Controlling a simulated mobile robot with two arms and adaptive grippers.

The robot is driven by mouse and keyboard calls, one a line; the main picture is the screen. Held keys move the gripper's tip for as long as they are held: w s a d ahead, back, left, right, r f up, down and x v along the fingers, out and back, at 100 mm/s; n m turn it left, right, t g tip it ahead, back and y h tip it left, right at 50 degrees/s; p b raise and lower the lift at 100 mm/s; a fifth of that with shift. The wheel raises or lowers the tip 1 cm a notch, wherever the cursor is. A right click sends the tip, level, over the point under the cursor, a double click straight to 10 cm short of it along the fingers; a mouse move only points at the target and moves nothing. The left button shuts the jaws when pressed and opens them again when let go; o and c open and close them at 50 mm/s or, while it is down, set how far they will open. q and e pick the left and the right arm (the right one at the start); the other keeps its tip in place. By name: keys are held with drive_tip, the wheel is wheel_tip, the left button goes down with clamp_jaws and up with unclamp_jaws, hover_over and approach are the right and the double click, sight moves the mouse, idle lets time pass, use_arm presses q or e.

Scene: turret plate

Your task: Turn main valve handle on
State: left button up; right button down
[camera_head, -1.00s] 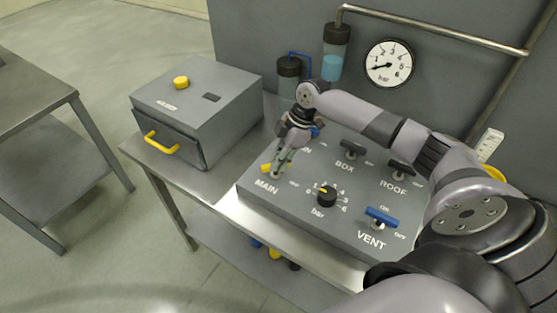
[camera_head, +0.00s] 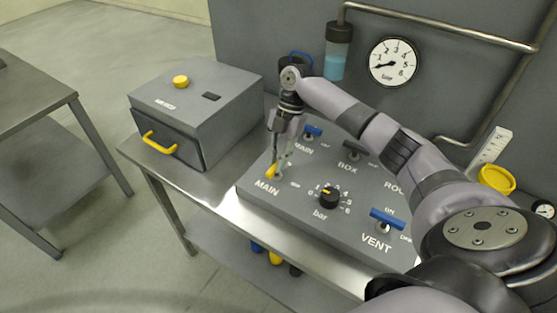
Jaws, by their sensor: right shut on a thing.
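The main valve handle (camera_head: 271,170) is a small yellow lever above the word MAIN at the left of the grey control panel (camera_head: 305,218). It now points away from the front edge, toward the back of the panel, and is partly hidden by the fingers. My right gripper (camera_head: 278,172) reaches down from above and is shut on the yellow handle. My left gripper is not in view.
A blue handle (camera_head: 312,132) stands behind the gripper, and a blue VENT handle (camera_head: 387,218) stands at right. A black knob (camera_head: 328,197) is close to the right. A grey box (camera_head: 197,105) stands left. A gauge (camera_head: 393,62) hangs on the wall.

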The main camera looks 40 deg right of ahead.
drive_tip(key=shift+r, duration=0.1)
idle(0.4)
drive_tip(key=c, duration=1.6)
unclamp_jaws()
drive_tip(key=shift+o, duration=0.2)
drive_tip(key=v, duration=1.2)
